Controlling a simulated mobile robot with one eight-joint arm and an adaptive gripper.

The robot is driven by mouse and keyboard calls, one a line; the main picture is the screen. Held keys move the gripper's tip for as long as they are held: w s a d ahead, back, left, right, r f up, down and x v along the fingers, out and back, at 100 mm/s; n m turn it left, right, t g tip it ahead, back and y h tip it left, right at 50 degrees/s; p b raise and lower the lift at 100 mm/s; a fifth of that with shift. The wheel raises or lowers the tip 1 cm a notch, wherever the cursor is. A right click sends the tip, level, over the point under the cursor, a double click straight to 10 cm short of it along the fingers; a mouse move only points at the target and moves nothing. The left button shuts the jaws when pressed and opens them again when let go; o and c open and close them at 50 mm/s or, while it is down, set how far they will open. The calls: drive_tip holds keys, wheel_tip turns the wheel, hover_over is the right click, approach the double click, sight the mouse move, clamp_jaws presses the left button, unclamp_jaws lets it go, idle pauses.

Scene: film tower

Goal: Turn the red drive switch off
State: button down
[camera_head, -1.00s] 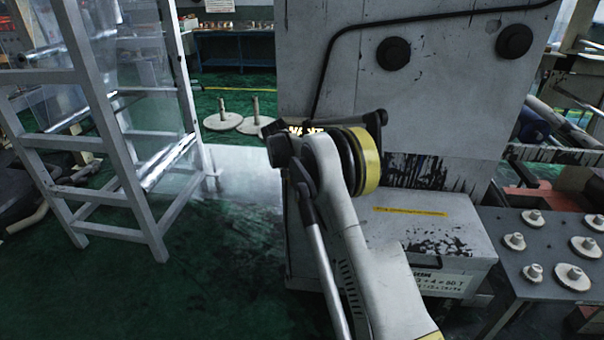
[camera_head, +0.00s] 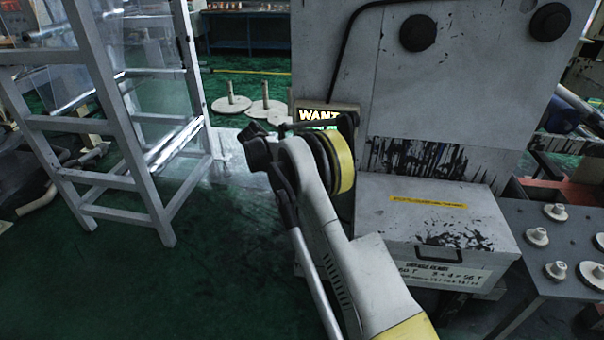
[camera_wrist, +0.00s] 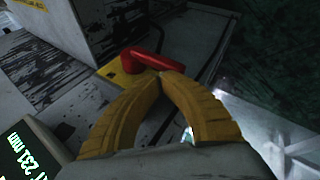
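The red drive switch (camera_wrist: 152,61) shows in the wrist view as a red lever on a round red hub. It sits on a yellow plate (camera_wrist: 112,73) on the side of a grey machine. My gripper (camera_wrist: 160,76) has two yellow ribbed fingers whose tips meet, with nothing visible between them. The tips are right beside the middle of the lever; I cannot tell whether they touch it. In the head view my arm covers the gripper, and the switch is not visible.
The grey machine (camera_head: 450,80) stands behind my arm, with a lit display (camera_head: 319,116) and a grey box (camera_head: 430,205) in front. A metal frame (camera_head: 120,130) stands at left. A table with spools (camera_head: 570,235) is at right. Green floor (camera_head: 215,285) is open at front left.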

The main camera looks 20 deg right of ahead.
drive_tip(key=shift+a+f, duration=0.1)
drive_tip(key=shift+f, duration=0.15)
idle(0.5)
drive_tip(key=r, duration=0.1)
drive_tip(key=r+p, duration=0.1)
drive_tip(key=r, duration=0.1)
drive_tip(key=r+p, duration=0.1)
drive_tip(key=r, duration=0.1)
drive_tip(key=shift+w+a, duration=0.1)
drive_tip(key=shift+a, duration=0.2)
drive_tip(key=w+a+r+p, duration=0.1)
drive_tip(key=a+r+p, duration=0.1)
drive_tip(key=a, duration=0.6)
drive_tip(key=shift+w+r, duration=0.15)
drive_tip(key=shift+r, duration=0.7)
drive_tip(key=shift+r, duration=0.1)
